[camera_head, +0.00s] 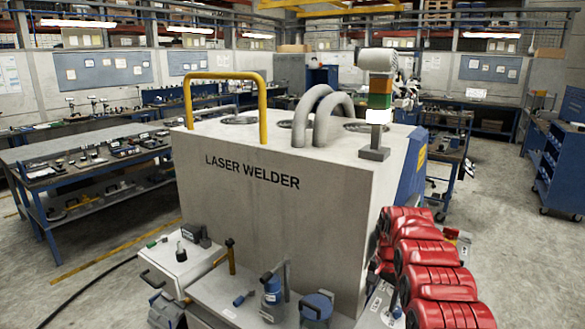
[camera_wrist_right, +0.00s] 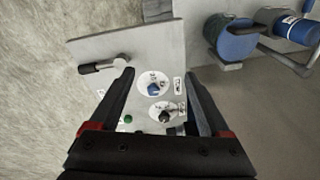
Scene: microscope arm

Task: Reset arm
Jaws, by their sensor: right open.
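The grey machine labelled LASER WELDER (camera_head: 270,215) stands in the middle of the head view. In the right wrist view, a grey plate (camera_wrist_right: 155,45) carries a lever (camera_wrist_right: 100,67) with a black grip, a blue knob (camera_wrist_right: 153,89), a dark knob (camera_wrist_right: 165,115) and a green button (camera_wrist_right: 128,119). My right gripper (camera_wrist_right: 158,77) is open over this plate, with the blue knob seen between its fingers. The lever's pale end shows beside the left fingertip; I cannot tell whether they touch. Nothing is held. My left gripper is not in view.
Blue cylindrical parts (camera_wrist_right: 237,40) sit at the upper right of the wrist view. On the welder's front ledge stand a blue bottle-like part (camera_head: 272,290) and a blue cylinder (camera_head: 317,304). A yellow rail (camera_head: 226,76) tops the welder. Floor at the right is open.

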